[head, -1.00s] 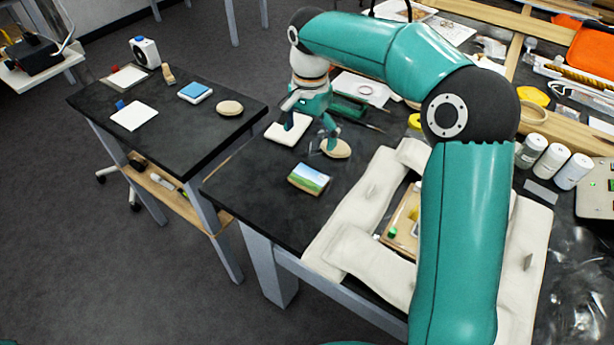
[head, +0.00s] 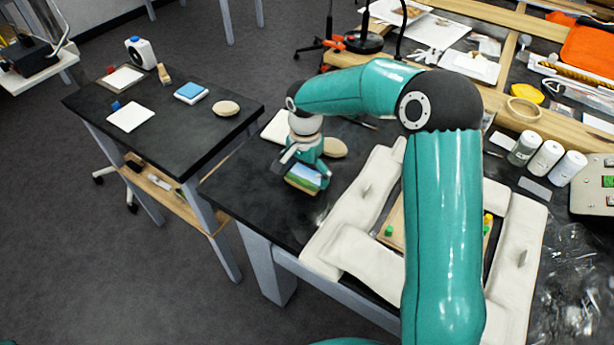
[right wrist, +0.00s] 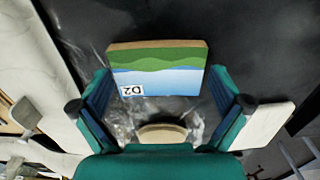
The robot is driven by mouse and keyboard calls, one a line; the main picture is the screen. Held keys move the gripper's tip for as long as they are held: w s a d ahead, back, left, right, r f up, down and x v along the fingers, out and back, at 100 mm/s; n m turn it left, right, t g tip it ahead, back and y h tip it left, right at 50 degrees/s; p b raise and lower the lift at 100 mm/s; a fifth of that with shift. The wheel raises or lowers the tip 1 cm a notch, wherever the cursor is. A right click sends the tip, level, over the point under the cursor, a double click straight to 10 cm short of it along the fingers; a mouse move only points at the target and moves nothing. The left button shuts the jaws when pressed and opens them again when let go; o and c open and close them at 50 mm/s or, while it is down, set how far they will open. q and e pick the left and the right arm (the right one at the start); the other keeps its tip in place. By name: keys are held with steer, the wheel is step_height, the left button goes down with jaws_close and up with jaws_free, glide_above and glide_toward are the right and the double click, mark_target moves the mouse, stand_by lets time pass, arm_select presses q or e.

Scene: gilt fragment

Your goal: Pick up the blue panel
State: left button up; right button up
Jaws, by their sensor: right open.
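The panel (head: 306,177) with a blue and green landscape lies on the dark table near its left end. In the right wrist view my right gripper (right wrist: 160,88) is open, with one finger on either side of the panel; contact cannot be told. A separate blue-topped block (head: 191,91) sits on the side table. My left gripper is out of view.
A beige oval piece (head: 335,148) and a white pad (head: 275,128) lie just behind the panel. Cream padded cushions (head: 345,259) frame a board to the right. White bottles (head: 546,158) stand further right. A gap separates the side table (head: 180,130) from this table.

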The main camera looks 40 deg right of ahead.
mark_target(305, 177)
steer(key=shift+s, duration=0.1)
steer(key=c, duration=1)
steer(key=shift+s+a+f, duration=0.1)
steer(key=shift+c, duration=0.9)
steer(key=shift+r, duration=0.7)
jaws_close()
step_height(305, 177, up, 19)
steer(key=shift+w+p, duration=0.25)
steer(key=shift+p, duration=0.05)
steer(key=shift+f, duration=0.1)
steer(key=o, duration=0.8)
jaws_free()
